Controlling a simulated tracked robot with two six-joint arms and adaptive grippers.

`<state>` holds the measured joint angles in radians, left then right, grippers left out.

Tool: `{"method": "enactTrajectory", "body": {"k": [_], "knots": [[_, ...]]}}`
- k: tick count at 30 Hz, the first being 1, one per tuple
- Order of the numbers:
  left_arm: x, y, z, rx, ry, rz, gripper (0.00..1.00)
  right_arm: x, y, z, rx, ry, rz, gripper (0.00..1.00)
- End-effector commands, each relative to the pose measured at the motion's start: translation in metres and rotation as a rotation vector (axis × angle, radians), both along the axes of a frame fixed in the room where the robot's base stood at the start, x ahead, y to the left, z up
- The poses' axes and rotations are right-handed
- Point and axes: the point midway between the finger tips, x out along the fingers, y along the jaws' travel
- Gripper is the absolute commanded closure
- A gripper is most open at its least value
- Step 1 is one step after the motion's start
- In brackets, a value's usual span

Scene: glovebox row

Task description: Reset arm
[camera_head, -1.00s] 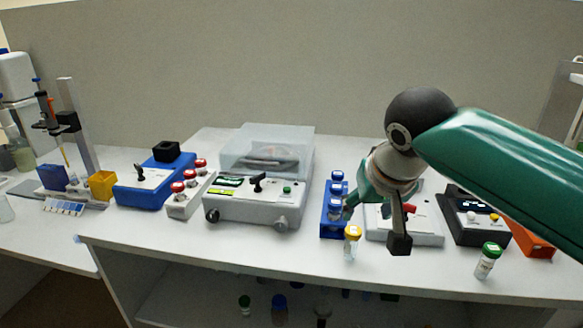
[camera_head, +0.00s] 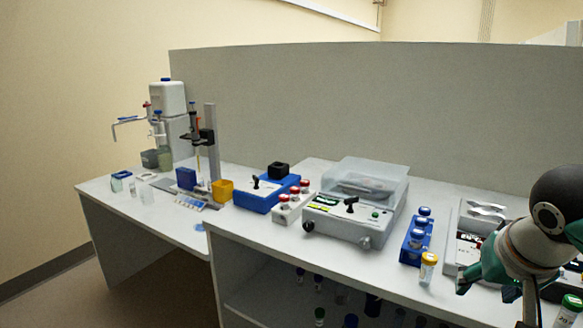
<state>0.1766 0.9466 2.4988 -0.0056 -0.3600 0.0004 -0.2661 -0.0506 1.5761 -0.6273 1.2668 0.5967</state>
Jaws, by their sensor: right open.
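My right arm comes in at the right edge, green with a dark round joint. My right gripper (camera_head: 497,288) is open, its fingers apart and pointing down over the right part of the bench. Nothing shows between the fingers. A yellow-capped vial (camera_head: 428,270) stands upright to the left of it, apart from the fingers. A white device (camera_head: 452,250) behind the gripper is partly covered by it. My left gripper is out of the picture.
A blue rack (camera_head: 409,254) holds blue-capped vials. A tall stand (camera_head: 211,140) is further left. A green-capped vial (camera_head: 568,312) is at lower right.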

Motion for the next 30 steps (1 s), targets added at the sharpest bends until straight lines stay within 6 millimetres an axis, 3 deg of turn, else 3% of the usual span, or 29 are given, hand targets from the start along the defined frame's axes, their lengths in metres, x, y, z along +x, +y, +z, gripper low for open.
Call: {"method": "enactTrajectory", "body": {"k": [2,8,14,20,23,26,30], "knots": [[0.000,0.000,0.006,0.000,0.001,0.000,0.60,0.000,-0.006,0.004,-0.001,0.005,-0.014,0.42],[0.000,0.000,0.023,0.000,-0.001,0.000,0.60,0.014,-0.013,-0.028,-0.027,0.134,-0.041,0.42],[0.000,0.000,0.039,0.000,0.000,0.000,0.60,0.015,-0.009,-0.086,-0.040,0.323,-0.037,0.42],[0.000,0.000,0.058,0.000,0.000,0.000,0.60,0.004,0.009,-0.167,0.002,0.527,0.007,0.42],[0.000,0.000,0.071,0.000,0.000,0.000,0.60,-0.015,0.029,-0.224,0.066,0.646,0.056,0.42],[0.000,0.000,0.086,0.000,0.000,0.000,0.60,-0.050,0.058,-0.286,0.171,0.756,0.114,0.42],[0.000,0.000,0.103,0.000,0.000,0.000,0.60,-0.117,0.107,-0.355,0.356,0.848,0.167,0.42]]}}
